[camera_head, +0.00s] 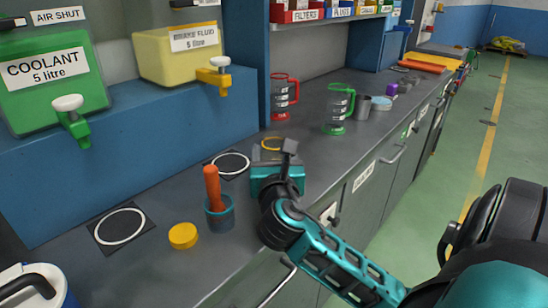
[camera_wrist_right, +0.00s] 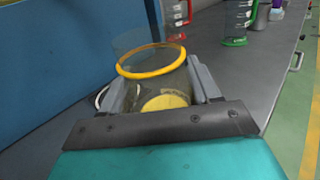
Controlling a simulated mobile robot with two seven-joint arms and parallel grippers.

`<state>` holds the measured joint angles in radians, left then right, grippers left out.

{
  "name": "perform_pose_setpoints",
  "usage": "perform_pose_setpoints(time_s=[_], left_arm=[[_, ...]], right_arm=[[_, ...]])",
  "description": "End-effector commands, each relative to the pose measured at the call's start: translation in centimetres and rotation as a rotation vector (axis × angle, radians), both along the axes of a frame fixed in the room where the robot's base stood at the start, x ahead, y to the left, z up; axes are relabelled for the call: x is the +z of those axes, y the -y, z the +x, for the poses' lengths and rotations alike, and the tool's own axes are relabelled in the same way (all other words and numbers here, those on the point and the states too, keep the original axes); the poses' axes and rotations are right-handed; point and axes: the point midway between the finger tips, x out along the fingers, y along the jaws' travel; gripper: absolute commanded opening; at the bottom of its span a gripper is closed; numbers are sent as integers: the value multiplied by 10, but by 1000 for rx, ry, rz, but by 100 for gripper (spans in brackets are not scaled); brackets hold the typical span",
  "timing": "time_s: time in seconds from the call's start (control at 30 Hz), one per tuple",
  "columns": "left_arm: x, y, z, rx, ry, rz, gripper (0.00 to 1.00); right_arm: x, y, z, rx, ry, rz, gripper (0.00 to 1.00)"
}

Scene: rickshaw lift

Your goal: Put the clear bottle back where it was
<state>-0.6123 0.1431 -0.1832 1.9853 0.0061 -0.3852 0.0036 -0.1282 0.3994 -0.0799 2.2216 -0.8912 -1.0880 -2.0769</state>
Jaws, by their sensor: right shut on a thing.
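The clear bottle (camera_wrist_right: 152,72) is see-through with a yellow rim and a yellow bottom, seen in the right wrist view. My right gripper (camera_wrist_right: 155,85) is shut on it, with a grey finger on each side. In the head view the bottle's yellow rim (camera_head: 272,144) shows just behind my right gripper (camera_head: 275,168), which hides most of its body. The bottle is over the counter, right of a white ring mark (camera_head: 231,163) on a dark square. I cannot tell whether its base touches the counter. My left gripper is not in view.
A second white ring mark (camera_head: 121,226) lies nearer, empty, under the green coolant tank (camera_head: 50,85). A blue cup (camera_head: 220,214) with an orange handle and a yellow lid (camera_head: 183,236) stand nearby. Red (camera_head: 281,100) and green (camera_head: 338,112) jugs stand farther back.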

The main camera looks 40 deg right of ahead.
Motion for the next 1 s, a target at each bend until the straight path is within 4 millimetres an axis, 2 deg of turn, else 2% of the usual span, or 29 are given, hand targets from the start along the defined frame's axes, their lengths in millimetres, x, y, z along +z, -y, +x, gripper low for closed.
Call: perform_pose_setpoints(time_s=[0.23, 0.27, 0.5, 0.83, 1.0], left_arm=[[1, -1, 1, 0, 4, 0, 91], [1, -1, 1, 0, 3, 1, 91], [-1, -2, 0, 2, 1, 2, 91], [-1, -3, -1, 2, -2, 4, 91], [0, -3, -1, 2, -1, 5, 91]], right_arm=[[-1, 0, 0, -1, 1, -1, 20], [-2, 0, 0, -1, 0, 0, 63], [-1, 0, 0, -1, 0, 0, 86], [2, -1, -1, 0, 1, -1, 87], [1, -18, -22, 1, -2, 1, 87]])
